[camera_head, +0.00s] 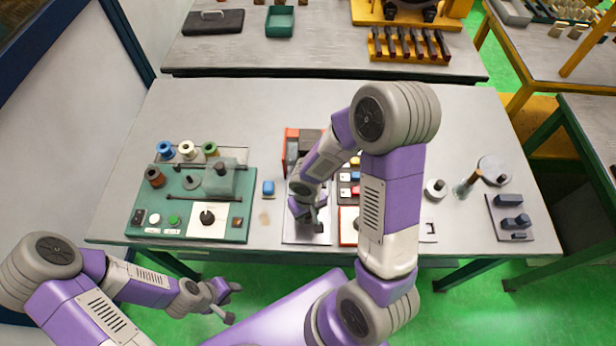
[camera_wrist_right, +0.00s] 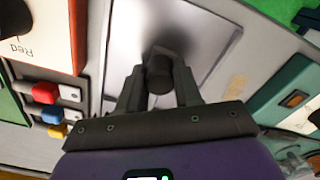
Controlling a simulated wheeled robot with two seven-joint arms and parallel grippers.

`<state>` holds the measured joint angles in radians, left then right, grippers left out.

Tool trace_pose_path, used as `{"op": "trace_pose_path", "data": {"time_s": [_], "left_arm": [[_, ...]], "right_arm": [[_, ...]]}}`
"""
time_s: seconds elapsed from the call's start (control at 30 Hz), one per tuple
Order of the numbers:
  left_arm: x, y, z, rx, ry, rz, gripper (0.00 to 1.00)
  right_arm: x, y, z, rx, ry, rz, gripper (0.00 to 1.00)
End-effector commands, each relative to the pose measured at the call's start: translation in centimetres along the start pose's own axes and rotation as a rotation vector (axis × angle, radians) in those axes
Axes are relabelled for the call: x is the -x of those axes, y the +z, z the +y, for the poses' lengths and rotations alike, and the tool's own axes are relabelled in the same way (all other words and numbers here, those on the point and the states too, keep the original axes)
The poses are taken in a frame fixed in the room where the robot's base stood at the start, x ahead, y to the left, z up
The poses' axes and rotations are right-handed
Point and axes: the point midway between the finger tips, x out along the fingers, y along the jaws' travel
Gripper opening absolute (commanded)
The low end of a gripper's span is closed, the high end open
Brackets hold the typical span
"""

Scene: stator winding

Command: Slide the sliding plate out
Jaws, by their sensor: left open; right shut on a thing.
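The sliding plate (camera_head: 305,237) is a flat silver-grey plate near the front edge of the table in the head view, partly hidden by my right arm. It also shows in the right wrist view (camera_wrist_right: 205,22), with a dark round knob (camera_wrist_right: 160,72) standing on it. My right gripper (camera_wrist_right: 158,90) is shut on this knob, one finger on each side. In the head view my right gripper (camera_head: 307,218) is over the plate. My left gripper (camera_head: 226,300) is open and empty, in front of the table at the lower left.
A green winding machine (camera_head: 245,175) with spools stands left of the plate. Coloured buttons (camera_wrist_right: 46,92) sit on the panel beside the plate. A grey block fixture (camera_head: 512,222) stands at the right.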

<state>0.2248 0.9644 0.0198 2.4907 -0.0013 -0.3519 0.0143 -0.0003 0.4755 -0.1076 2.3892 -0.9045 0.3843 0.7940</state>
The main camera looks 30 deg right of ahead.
Motion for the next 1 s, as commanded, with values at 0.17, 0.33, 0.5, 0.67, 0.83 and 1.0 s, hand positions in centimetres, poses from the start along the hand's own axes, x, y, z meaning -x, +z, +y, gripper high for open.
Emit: {"op": "trace_pose_path", "data": {"time_s": [0.17, 0.33, 0.5, 0.67, 0.83, 1.0], "left_arm": [[-0.8, 0.0, -0.3, 0.0, 0.0, 0.0, 0.43], [-1.4, -0.1, -0.5, 0.0, 0.0, 0.0, 0.43], [-1.9, -0.1, -0.7, 0.0, 0.0, 0.0, 0.43], [-2.5, -0.1, -0.9, 0.0, 0.0, 0.0, 0.43], [-3.0, -0.1, -1.1, 0.0, 0.0, 0.0, 0.43], [-3.0, -0.1, -1.1, 0.0, 0.0, 0.0, 0.43]], "right_arm": [[-0.1, 0.8, -0.5, 0.0, 0.0, 0.0, 0.17], [-0.1, 1.5, -0.9, 0.0, -0.001, 0.0, 0.17], [-0.1, 2.3, -1.4, 0.001, -0.001, 0.001, 0.17], [-0.1, 3.0, -1.8, 0.001, -0.001, 0.0, 0.17], [-0.1, 3.7, -2.2, 0.0, -0.001, 0.0, 0.17], [0.0, 3.9, -2.3, -0.001, -0.001, -0.001, 0.48]]}}
